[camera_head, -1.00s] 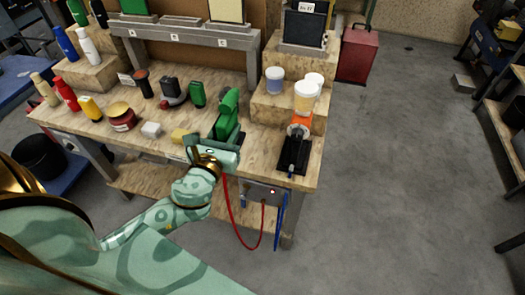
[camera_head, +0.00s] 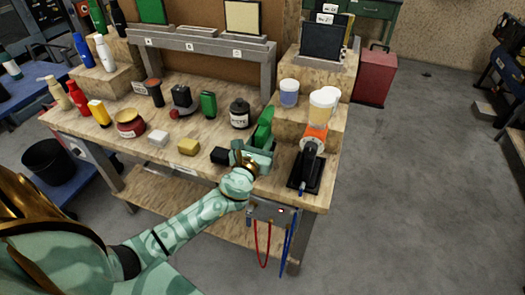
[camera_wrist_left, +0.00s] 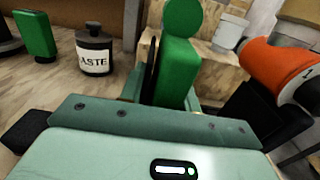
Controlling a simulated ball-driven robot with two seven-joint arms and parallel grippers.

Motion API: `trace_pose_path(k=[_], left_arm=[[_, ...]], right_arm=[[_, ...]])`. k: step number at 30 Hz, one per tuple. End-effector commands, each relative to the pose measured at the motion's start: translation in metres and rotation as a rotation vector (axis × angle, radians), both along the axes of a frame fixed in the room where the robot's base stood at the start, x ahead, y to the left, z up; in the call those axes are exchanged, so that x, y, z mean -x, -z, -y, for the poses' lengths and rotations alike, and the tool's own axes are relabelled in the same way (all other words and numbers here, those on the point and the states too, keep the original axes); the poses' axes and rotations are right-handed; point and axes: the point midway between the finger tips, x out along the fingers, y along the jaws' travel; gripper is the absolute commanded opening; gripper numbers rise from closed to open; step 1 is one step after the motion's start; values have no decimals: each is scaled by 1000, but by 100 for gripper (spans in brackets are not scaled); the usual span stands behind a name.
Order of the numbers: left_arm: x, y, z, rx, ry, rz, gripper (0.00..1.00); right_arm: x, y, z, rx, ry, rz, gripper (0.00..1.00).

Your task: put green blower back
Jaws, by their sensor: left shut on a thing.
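The green blower (camera_head: 264,128) is held upright in my left gripper (camera_head: 254,158) at the front edge of the workbench, left of an orange and black tool. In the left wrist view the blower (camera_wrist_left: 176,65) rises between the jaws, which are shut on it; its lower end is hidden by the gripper. A black flat piece (camera_head: 220,155) shows beside the gripper, partly covered by it. I cannot tell whether the blower touches the bench. My right gripper is out of view.
The orange and black tool (camera_head: 310,160) stands in a black holder close to the right. Tubs (camera_head: 322,105) stand on a wooden step behind it. A black jar (camera_head: 240,113) and a yellow block (camera_head: 188,146) are to the left. Red and blue cables (camera_head: 288,240) hang in front.

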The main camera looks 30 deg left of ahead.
Motion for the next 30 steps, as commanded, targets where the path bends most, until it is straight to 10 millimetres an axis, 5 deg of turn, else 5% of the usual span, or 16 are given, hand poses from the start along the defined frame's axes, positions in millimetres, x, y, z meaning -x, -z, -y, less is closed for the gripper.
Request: trace_pose_path(k=[4,17,18,20,30], left_arm=[[0,33,0,0,0,-4,24],[0,36,0,1,0,0,24],[0,35,0,1,0,-1,43],[0,35,0,1,0,-1,54],[0,28,0,1,0,1,54]], right_arm=[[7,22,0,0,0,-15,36],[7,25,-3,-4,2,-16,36],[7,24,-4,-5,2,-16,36],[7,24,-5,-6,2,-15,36],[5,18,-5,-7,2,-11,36]])
